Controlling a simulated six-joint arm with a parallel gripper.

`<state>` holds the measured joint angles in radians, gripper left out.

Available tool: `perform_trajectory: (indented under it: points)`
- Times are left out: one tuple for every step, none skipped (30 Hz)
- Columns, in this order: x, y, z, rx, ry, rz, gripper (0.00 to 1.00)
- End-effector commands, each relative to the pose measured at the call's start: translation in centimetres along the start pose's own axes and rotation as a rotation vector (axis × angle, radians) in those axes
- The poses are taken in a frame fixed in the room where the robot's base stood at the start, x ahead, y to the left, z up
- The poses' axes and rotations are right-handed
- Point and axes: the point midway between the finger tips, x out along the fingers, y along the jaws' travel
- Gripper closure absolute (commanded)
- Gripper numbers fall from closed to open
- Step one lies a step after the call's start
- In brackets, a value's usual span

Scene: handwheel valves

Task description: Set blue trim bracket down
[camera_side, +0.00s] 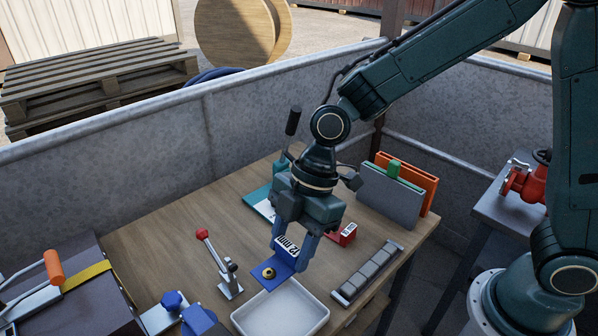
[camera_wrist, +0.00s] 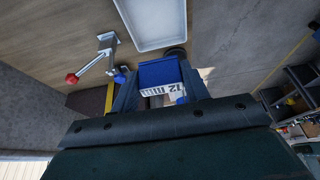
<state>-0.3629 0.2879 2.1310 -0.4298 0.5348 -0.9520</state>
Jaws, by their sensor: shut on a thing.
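The blue trim bracket (camera_side: 280,265) is L-shaped, with a white label reading "12 mm" on its upright part and a yellow-brown ring on its flat part. My gripper (camera_side: 291,251) points down and is shut on the upright part. In the wrist view the blue bracket (camera_wrist: 159,73) sits between the fingers of my gripper (camera_wrist: 158,92), its label toward the camera. The flat part shows just behind the white tray in the side view. I cannot tell whether it touches the wooden bench (camera_side: 158,256) or hangs slightly above it.
The white tray (camera_side: 279,313) is close in front and looks empty. A red-knobbed toggle clamp (camera_side: 223,268) stands left. A rail of grey blocks (camera_side: 367,273) and a small red block (camera_side: 342,234) lie right. A grey plate rack (camera_side: 388,196) stands behind. Bare bench lies left.

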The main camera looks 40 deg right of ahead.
Motion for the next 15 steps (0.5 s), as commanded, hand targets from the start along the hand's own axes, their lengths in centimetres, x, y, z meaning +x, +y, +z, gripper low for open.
perform_trajectory:
  points:
    - [1.0,-0.1,0.4,0.002,-0.002,-0.004,0.83]
    - [1.6,-0.1,0.7,0.003,-0.002,-0.004,0.83]
    - [2.3,-0.1,1.0,0.002,-0.002,-0.005,0.83]
    - [2.8,-0.1,1.2,0.002,-0.002,-0.005,0.83]
    - [3.3,-0.1,1.4,0.003,-0.002,-0.005,0.83]
    - [4.0,-0.1,1.7,0.003,-0.002,-0.004,0.83]
    - [4.5,-0.1,1.9,0.002,-0.002,-0.004,0.83]
    - [5.0,-0.1,2.1,0.002,-0.003,-0.004,0.83]
    - [5.6,-0.1,2.4,0.003,-0.002,-0.004,0.83]
    - [6.1,-0.1,2.6,0.003,-0.002,-0.004,0.83]
    - [6.6,-0.1,2.8,0.003,-0.002,-0.003,0.83]
    - [7.2,-0.1,3.0,0.002,-0.002,-0.003,0.83]
    - [7.6,0.0,3.2,0.002,-0.002,-0.003,0.83]
    - [8.1,0.0,3.4,0.002,-0.002,-0.003,0.83]
    - [8.6,0.0,3.6,0.002,-0.001,-0.003,0.83]
